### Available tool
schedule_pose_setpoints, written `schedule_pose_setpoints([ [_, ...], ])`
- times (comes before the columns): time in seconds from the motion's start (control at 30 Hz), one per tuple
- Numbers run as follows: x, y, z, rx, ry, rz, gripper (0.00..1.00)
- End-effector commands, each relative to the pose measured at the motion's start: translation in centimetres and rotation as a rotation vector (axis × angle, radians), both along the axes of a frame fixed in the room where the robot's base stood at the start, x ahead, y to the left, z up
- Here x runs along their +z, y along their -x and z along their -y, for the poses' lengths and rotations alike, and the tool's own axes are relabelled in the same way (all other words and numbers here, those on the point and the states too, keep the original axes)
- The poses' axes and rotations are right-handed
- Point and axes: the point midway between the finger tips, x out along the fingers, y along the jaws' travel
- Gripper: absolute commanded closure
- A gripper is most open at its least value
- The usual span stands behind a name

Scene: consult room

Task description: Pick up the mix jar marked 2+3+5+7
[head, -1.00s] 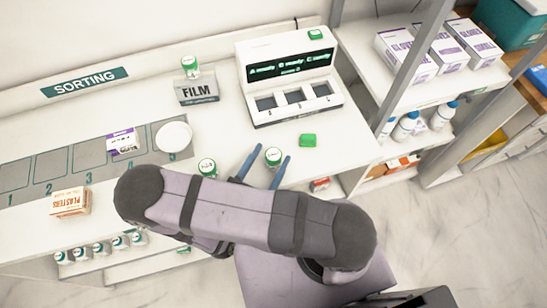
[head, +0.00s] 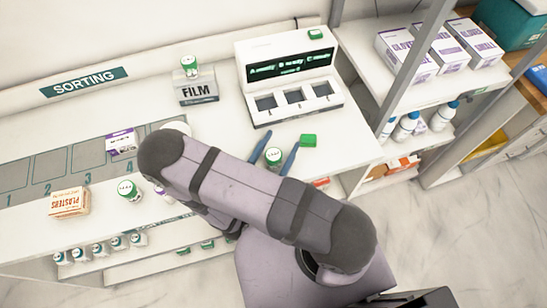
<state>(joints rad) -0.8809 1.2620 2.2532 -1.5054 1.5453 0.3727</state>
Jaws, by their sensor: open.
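A second green-lidded jar (head: 129,190) stands at the counter's front, left of my arm. A third jar (head: 189,67) sits on top of the FILM box (head: 196,88). The lid marks are too small to read, so I cannot tell which jar is 2+3+5+7. My arm hides part of the counter.
A machine with three square slots (head: 292,80) stands behind. A plasters box (head: 69,202) and a purple-white box (head: 122,141) are on the left. More jars (head: 98,249) stand on the shelf below.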

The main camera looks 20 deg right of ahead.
Motion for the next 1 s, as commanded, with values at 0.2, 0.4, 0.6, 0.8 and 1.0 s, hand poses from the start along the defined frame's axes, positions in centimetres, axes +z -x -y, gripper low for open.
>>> schedule_pose_setpoints([
  [0.2,0.0,0.0,0.0,0.0,0.0,0.0,0.71],
  [0.4,0.0,0.0,0.0,0.0,0.0,0.0,0.87],
  [0.6,0.1,0.0,0.0,0.0,0.0,0.0,0.87],
  [0.8,0.6,0.0,-0.1,0.0,-0.001,0.001,0.87],
  [1.0,2.1,0.0,-0.1,0.0,-0.002,0.002,0.87],
])
